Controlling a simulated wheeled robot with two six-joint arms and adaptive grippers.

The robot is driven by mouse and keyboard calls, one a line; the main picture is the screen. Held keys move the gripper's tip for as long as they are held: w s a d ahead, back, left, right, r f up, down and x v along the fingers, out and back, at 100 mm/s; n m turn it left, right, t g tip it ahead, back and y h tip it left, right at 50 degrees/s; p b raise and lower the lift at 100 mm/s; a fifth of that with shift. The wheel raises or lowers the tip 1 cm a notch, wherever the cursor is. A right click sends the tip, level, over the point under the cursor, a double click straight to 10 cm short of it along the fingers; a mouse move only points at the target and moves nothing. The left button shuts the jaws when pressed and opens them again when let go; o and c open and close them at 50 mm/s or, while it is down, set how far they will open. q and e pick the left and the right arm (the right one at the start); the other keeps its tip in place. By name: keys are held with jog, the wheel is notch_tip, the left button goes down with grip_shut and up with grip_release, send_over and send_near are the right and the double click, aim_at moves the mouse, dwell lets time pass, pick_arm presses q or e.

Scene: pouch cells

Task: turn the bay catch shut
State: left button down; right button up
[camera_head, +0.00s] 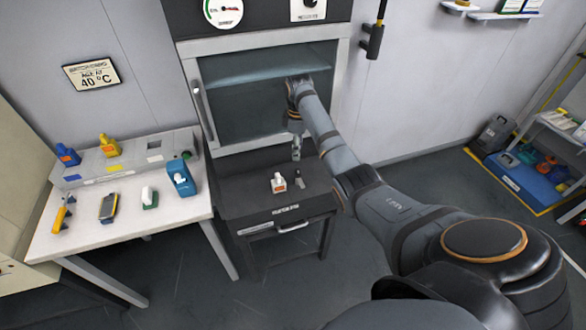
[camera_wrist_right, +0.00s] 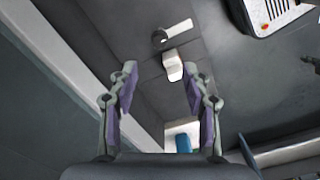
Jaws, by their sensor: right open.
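A small grey lever with a round end, which looks like the bay catch (camera_head: 299,181), sits on the dark bench top below the chamber. In the right wrist view the catch (camera_wrist_right: 177,31) lies ahead of the fingertips, slanting up to the right from its round end. My right gripper (camera_head: 296,153) points down above the bench. In the wrist view its two fingers (camera_wrist_right: 158,88) stand wide apart with nothing between them, clear of the catch. Whether the catch is open or shut, I cannot tell. My left gripper is not in view.
A white piece with an orange mark (camera_head: 278,183) stands beside the catch; it also shows in the wrist view (camera_wrist_right: 173,65). The glass-fronted chamber (camera_head: 225,110) rises behind. A white table (camera_head: 95,232) with several small items stands left.

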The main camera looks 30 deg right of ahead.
aim_at(298, 170)
notch_tip(298, 170, down, 10)
jog(key=shift+s+d+f+p, duration=0.1)
jog(key=shift+f+p, duration=0.1)
jog(key=shift+p, duration=0.2)
grip_shut()
